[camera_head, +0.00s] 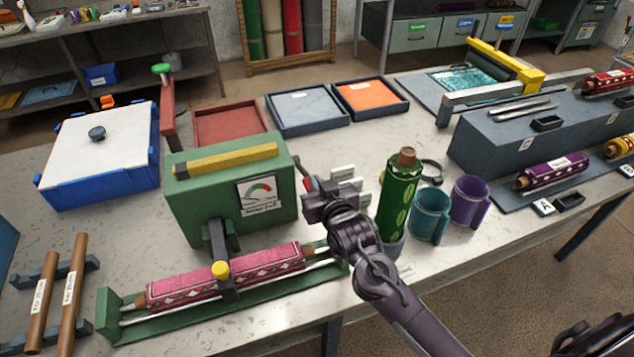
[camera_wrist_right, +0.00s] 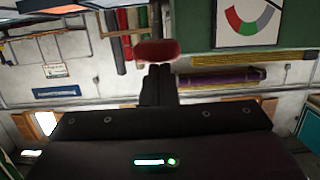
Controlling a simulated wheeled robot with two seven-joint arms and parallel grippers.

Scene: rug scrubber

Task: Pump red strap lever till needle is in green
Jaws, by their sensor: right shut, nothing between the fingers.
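The green box (camera_head: 195,210) has a yellow bar on top and a dial gauge (camera_head: 259,193) with red and green on its front. The gauge also shows in the right wrist view (camera_wrist_right: 246,22); I cannot read its needle surely. A lever's red end (camera_head: 309,183) sticks out at the box's right side. My right gripper (camera_head: 316,200) is shut and empty beside that end, partly hiding the lever. In the right wrist view the red end (camera_wrist_right: 157,52) is just beyond the shut fingertips; contact is unclear.
A pink patterned roll (camera_head: 225,277) lies in a green cradle before the box. A green roll (camera_head: 399,195) stands upright close to my right gripper, with a teal mug (camera_head: 430,216) and purple mug (camera_head: 468,202) beside it. A blue-and-white box (camera_head: 100,160) stands left.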

